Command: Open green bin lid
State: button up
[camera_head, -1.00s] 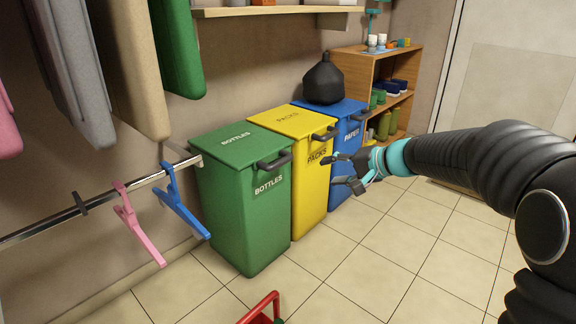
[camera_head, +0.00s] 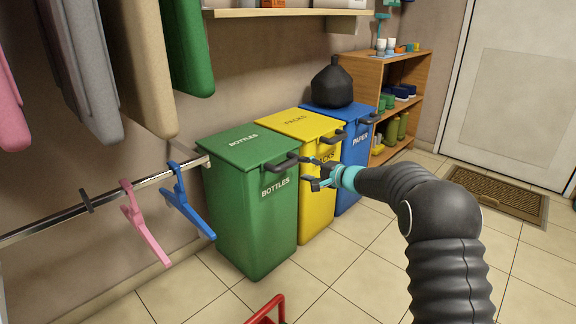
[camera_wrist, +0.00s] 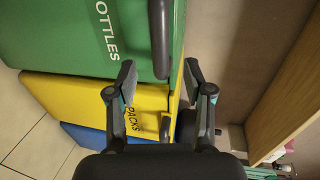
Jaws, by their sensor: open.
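The green bin (camera_head: 248,215) marked BOTTLES stands at the left of a row of three bins. Its green lid (camera_head: 238,148) is shut, with a dark handle (camera_head: 281,163) at the front right edge. My gripper (camera_head: 306,171) is open and empty, just right of that handle in the head view. In the wrist view my gripper (camera_wrist: 158,78) has its fingers spread, and the dark handle (camera_wrist: 160,35) lies ahead, near the gap between the fingertips. I see no contact with the handle.
A yellow bin (camera_head: 315,195) and a blue bin (camera_head: 352,170) stand close beside the green one. A black bag (camera_head: 331,84) sits on the blue lid. A rail with pink (camera_head: 143,225) and blue hangers (camera_head: 185,205) is at left. A red handle (camera_head: 266,308) shows at the bottom.

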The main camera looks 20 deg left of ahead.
aim_at(291, 165)
jog(key=p+x, duration=0.1)
jog(key=x, duration=0.7)
jog(key=shift+w+a, duration=0.15)
jog(key=shift+a, duration=0.15)
grip_shut()
